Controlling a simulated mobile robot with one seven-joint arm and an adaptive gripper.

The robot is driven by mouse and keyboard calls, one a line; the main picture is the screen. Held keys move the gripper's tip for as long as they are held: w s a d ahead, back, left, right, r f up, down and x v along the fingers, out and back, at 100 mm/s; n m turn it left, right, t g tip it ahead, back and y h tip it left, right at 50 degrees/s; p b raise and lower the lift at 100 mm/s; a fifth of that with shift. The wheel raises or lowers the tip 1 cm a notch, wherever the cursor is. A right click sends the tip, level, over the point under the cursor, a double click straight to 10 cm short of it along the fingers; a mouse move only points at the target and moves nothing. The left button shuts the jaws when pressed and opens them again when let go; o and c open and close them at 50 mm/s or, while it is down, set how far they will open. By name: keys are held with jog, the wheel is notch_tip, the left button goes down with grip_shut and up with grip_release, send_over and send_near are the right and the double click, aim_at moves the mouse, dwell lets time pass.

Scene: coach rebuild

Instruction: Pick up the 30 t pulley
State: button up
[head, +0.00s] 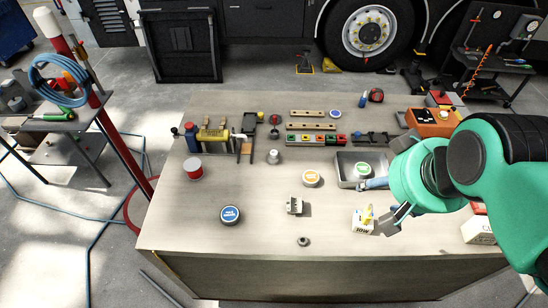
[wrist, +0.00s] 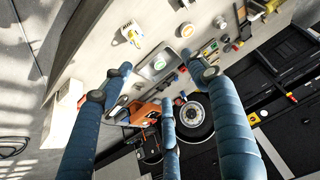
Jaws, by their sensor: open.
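A small grey ring-shaped part (head: 303,241), which looks like the pulley, lies flat near the front edge of the table, at the middle. Its teeth and any marking are too small to read. My gripper (head: 374,203) is at the right of the table, over the area of the white box and the grey tray, well to the right of the ring. In the wrist view its blue fingers (wrist: 163,82) are spread wide with nothing between them. I cannot make out the ring in the wrist view.
A white box with a yellow item (head: 362,220) stands right of the ring. A grey block (head: 294,206) stands just behind it, and a blue-lidded tin (head: 230,215) is to the left. The grey tray (head: 346,172) lies farther back. The front left is clear.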

dwell(0.3)
jog(key=g+p, duration=0.6)
send_over(274, 152)
notch_tip(274, 152, down, 22)
jog(key=shift+r, duration=0.2)
jog(key=shift+d+f, duration=0.1)
jog(key=shift+f, duration=4.25)
